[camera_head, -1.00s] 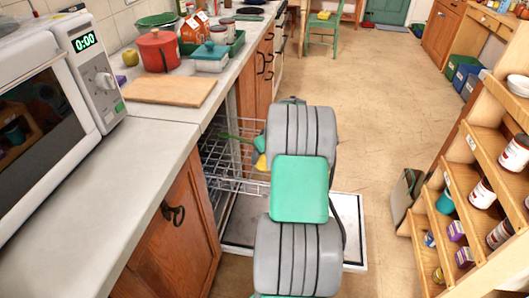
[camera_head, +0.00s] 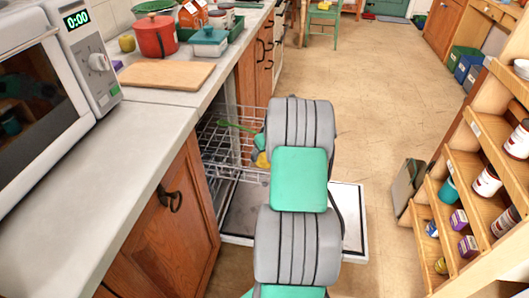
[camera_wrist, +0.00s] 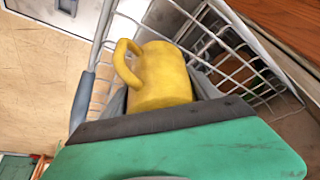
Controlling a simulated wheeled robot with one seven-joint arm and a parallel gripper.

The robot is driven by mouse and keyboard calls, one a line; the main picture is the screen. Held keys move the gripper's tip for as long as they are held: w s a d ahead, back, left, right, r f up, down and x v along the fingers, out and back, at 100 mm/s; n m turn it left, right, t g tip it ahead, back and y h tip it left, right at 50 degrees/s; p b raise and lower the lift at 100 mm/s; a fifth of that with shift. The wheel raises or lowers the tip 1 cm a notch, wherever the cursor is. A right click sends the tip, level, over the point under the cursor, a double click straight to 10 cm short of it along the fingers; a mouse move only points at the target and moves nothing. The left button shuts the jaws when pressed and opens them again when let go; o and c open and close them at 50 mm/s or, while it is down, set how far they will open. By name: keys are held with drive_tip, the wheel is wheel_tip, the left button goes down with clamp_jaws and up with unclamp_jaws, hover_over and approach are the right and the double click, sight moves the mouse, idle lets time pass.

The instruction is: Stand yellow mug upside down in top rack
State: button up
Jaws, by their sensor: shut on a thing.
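The yellow mug (camera_wrist: 160,75) is held in my gripper (camera_wrist: 155,105), with its handle toward the left in the wrist view. In the head view only a small yellow part of the mug (camera_head: 262,160) shows beside my arm; the rest is hidden. The top rack (camera_head: 225,140) is a wire rack pulled out of the open dishwasher. In the wrist view its wires (camera_wrist: 225,50) lie around and beyond the mug. I cannot tell whether the mug touches the rack.
The open dishwasher door (camera_head: 350,215) lies low below my arm. A green utensil (camera_head: 235,126) lies in the rack. The counter (camera_head: 130,150) with a microwave (camera_head: 40,90) is at left, and a wooden shelf unit (camera_head: 450,205) stands at right.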

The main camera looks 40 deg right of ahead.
drive_tip(key=shift+f, duration=0.4)
drive_tip(key=o, duration=2)
drive_tip(key=shift+c, duration=0.2)
